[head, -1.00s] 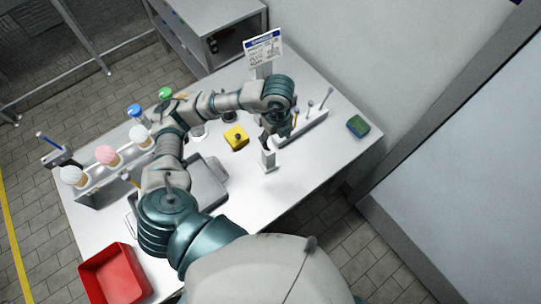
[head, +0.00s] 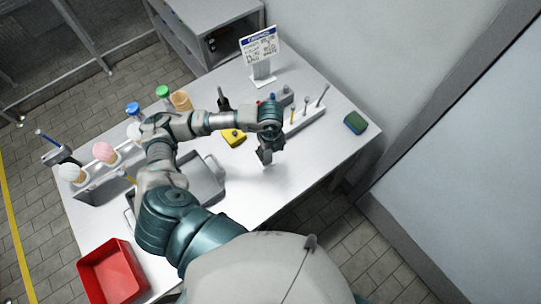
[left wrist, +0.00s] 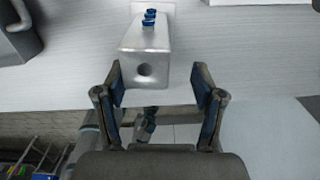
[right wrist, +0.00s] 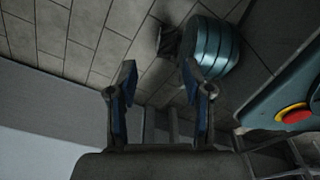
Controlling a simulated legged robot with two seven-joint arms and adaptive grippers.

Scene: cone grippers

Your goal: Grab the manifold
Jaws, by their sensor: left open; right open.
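The manifold (left wrist: 146,50) is a silver metal block with a round hole in its near face and blue fittings on top. In the left wrist view it lies just beyond and partly between the fingertips of my left gripper (left wrist: 157,88), left of their middle. The left gripper is open, with no clear contact. In the head view the left gripper (head: 265,153) is low over the table and I cannot make out the manifold there. My right gripper (right wrist: 159,75) is open and empty, over the floor and away from the table.
A yellow block (head: 233,138), a grey tray (head: 206,184) and a rack with upright tools (head: 305,122) stand near the left gripper. A sign (head: 262,50) stands behind, a green sponge (head: 356,123) lies right, and a red bin (head: 112,272) is front left. The table's front right is clear.

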